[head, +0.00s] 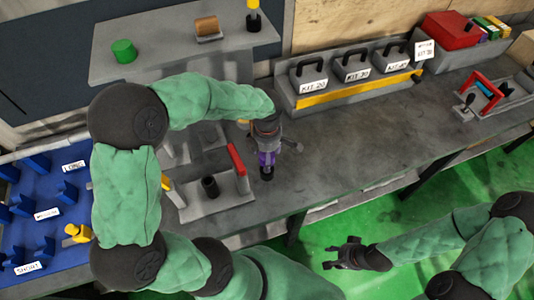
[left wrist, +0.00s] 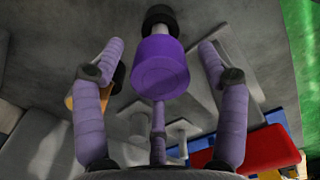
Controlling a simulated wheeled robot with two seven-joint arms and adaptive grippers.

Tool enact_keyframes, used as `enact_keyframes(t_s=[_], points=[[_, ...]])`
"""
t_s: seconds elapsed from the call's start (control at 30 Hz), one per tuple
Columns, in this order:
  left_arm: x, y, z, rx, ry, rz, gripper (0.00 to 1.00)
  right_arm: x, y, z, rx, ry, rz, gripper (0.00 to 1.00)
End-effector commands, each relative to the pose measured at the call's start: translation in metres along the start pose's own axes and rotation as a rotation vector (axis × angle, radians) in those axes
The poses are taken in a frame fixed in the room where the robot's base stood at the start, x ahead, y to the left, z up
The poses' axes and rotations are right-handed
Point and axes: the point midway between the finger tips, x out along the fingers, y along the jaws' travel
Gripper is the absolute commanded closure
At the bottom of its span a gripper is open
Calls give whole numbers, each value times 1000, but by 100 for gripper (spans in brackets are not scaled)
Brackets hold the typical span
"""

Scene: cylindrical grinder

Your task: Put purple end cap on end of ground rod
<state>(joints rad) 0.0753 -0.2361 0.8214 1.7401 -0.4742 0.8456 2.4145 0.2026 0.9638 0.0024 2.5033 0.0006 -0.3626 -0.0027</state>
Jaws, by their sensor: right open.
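The purple end cap (left wrist: 160,66) shows its flat round face between the spread fingers of my left gripper (left wrist: 161,55). A short light rod section (left wrist: 162,32) and a black end piece (left wrist: 160,16) line up beyond the cap. I see gaps between the cap and the two side fingers; whether the middle finger touches it I cannot tell. In the head view the purple cap (head: 266,158) shows just below my left gripper (head: 268,145), over the bench's front part. My right gripper (head: 338,254) is open and empty, over the green floor at lower right.
A grey fixture (head: 218,203) with a red upright (head: 237,160) and a dark socket (head: 210,186) stands left of the cap. A blue rack (head: 45,215) is at far left. Labelled kit blocks (head: 350,68) stand behind.

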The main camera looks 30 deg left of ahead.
Motion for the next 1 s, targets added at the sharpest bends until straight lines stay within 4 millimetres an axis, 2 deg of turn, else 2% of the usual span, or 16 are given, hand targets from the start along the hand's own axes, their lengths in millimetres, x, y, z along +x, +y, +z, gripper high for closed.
enact_keyframes(t_s=[0.37,0.47,0.8,1.0], points=[[-6,0,0,0,0,1,25,0,0,0,0,0,0,54],[-18,1,1,0,-2,4,25,0,0,0,0,0,0,54],[-84,1,1,1,-2,4,25,0,0,0,0,0,0,54],[-110,0,0,0,-1,1,25,0,0,0,0,0,0,54]])
